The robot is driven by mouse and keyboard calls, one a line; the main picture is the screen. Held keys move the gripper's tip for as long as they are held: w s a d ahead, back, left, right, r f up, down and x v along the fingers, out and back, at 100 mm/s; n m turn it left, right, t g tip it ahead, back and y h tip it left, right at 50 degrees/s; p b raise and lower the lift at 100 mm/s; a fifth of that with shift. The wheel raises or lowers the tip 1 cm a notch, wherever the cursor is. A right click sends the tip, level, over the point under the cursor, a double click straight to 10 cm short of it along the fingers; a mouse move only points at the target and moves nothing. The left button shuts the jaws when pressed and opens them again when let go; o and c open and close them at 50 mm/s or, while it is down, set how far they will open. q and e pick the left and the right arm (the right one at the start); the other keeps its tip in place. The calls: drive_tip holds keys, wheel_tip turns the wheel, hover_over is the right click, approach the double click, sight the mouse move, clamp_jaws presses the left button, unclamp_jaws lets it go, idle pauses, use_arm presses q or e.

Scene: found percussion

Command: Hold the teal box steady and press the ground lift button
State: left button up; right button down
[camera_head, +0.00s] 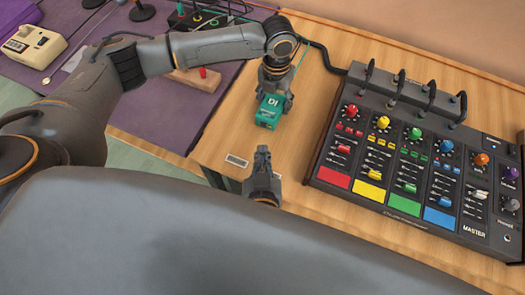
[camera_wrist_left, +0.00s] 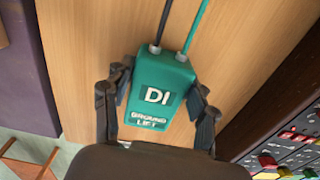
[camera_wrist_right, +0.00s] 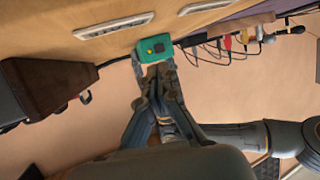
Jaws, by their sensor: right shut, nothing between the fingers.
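The teal box (camera_head: 268,112), marked DI, lies near the front edge of the wooden table. My left gripper (camera_head: 273,92) is over it; in the left wrist view its fingers stand on either side of the box (camera_wrist_left: 160,88), against its sides. The words GROUND LIFT show on its near end. In the right wrist view the box's end face (camera_wrist_right: 153,48) has a small yellow button (camera_wrist_right: 159,47) on a dark patch. My right gripper (camera_head: 263,150) is shut and empty. Its fingertips (camera_wrist_right: 157,70) are close to that face; contact is unclear.
A large mixer (camera_head: 420,150) with coloured pads and knobs fills the table to the right. Dark and green cables leave the box's far end. A purple cloth (camera_head: 160,125) with other devices lies to the left. A small label plate (camera_head: 236,160) is on the table's front edge.

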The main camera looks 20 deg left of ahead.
use_arm(q)
drive_tip(key=o, duration=0.3)
wheel_tip(320, 180, up, 12)
idle(0.6)
